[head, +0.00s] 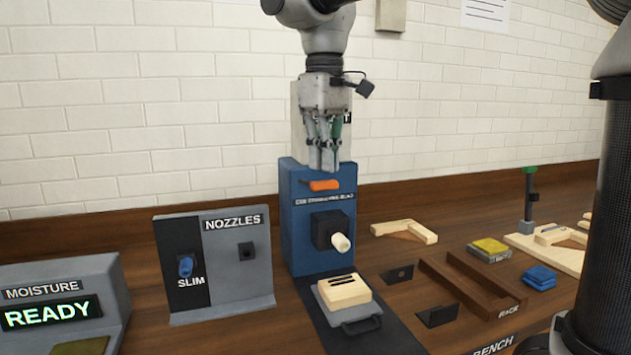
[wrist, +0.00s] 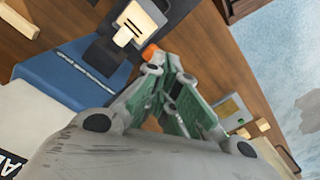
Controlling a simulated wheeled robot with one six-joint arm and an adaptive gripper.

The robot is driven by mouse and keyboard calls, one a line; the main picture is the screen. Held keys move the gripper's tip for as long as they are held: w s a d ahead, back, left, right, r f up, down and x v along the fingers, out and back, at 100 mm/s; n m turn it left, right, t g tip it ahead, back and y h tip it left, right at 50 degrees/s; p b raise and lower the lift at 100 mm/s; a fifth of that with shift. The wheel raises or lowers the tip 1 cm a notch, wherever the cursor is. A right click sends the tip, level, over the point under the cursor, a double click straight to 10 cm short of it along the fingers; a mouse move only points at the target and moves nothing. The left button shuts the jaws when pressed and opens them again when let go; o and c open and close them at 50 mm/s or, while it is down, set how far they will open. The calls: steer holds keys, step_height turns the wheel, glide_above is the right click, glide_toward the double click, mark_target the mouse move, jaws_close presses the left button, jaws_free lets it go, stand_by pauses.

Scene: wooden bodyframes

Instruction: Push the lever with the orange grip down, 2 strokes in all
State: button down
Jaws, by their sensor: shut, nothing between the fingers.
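The lever's orange grip (head: 324,184) sticks out from the front of a blue machine (head: 300,232), near its top. The grip lies close to level in the head view. In the wrist view its orange end (wrist: 151,51) shows just past my fingertips. My gripper (head: 328,168) points straight down, shut and empty, with its tips right above the grip. I cannot tell whether the tips touch it. In the wrist view my gripper (wrist: 158,66) hides most of the lever.
Below the lever, a pale nozzle (head: 341,243) sticks out over a slotted wooden block (head: 344,291). A nozzle panel (head: 236,287) and a moisture meter reading READY (head: 62,283) stand left. A brown rack (head: 484,275) and wooden pieces (head: 408,229) lie right.

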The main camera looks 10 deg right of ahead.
steer(key=shift+r, duration=2.5)
steer(key=s+d+f+m+t, duration=0.1)
steer(key=s+d+f+m, duration=0.2)
steer(key=d, duration=0.6)
steer(key=s+d+f+m+t, duration=0.1)
steer(key=s+d+f+m, duration=0.15)
steer(key=d+f, duration=0.45)
steer(key=s+d+f+m+t, duration=0.2)
steer(key=s+d+f, duration=0.6)
steer(key=d, duration=0.3)
steer(key=shift+s+d+f+m, duration=0.15)
steer(key=shift+s+f+m, duration=0.25)
steer(key=shift+s, duration=0.25)
